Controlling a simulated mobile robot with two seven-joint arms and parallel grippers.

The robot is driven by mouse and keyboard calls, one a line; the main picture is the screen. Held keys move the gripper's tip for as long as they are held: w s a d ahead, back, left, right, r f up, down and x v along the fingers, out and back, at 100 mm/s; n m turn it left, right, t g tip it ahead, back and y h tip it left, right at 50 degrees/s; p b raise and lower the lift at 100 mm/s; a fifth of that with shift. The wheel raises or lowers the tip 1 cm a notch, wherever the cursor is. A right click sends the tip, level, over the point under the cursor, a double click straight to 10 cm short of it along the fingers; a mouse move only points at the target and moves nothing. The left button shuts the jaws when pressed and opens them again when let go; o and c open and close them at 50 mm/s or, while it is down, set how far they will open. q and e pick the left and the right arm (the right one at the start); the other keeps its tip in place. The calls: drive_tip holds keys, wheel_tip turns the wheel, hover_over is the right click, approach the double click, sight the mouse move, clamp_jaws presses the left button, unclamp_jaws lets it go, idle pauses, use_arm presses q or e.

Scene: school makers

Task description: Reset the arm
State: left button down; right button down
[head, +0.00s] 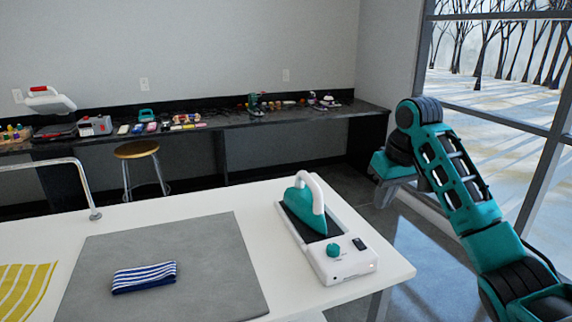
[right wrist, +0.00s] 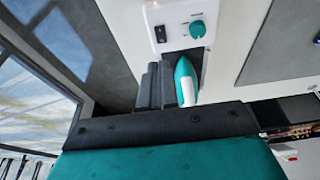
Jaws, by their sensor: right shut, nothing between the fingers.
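My right arm, teal and black, rises at the right of the head view, bent at the top. Its gripper (head: 380,196) hangs past the right edge of the white table (head: 200,205), to the right of the iron station. In the right wrist view the dark fingers (right wrist: 153,86) are together and hold nothing. The teal and white iron (head: 308,205) sits on its white base (head: 345,265), which has a teal knob. The iron also shows beside the fingers in the right wrist view (right wrist: 184,78). My left gripper is in neither view.
A grey mat (head: 200,240) lies on the table with a folded blue-and-white striped cloth (head: 144,277) on it. A yellow striped cloth (head: 25,290) is at the left. A metal rail (head: 82,180) stands behind. A stool (head: 137,150) and a cluttered counter (head: 270,122) are farther back.

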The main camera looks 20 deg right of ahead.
drive_tip(key=s+a+f+n, duration=0.1)
drive_tip(key=s+a+f, duration=0.55)
drive_tip(key=f, duration=0.35)
drive_tip(key=s+a+f+n, duration=0.1)
drive_tip(key=s+a+f, duration=0.4)
drive_tip(key=s+f, duration=0.3)
drive_tip(key=s+a+f+m, duration=0.1)
drive_tip(key=s+a+f, duration=0.1)
drive_tip(key=s, duration=0.7)
drive_tip(key=s+a+f, duration=0.2)
drive_tip(key=s, duration=0.7)
drive_tip(key=w+a+f+t+y, duration=0.1)
drive_tip(key=w+a+f+t, duration=0.1)
drive_tip(key=w+f+t, duration=0.5)
drive_tip(key=shift+w+a+f+n+t+y, duration=0.3)
drive_tip(key=shift+w+f+n+y, duration=0.1)
drive_tip(key=shift+w+f, duration=0.4)
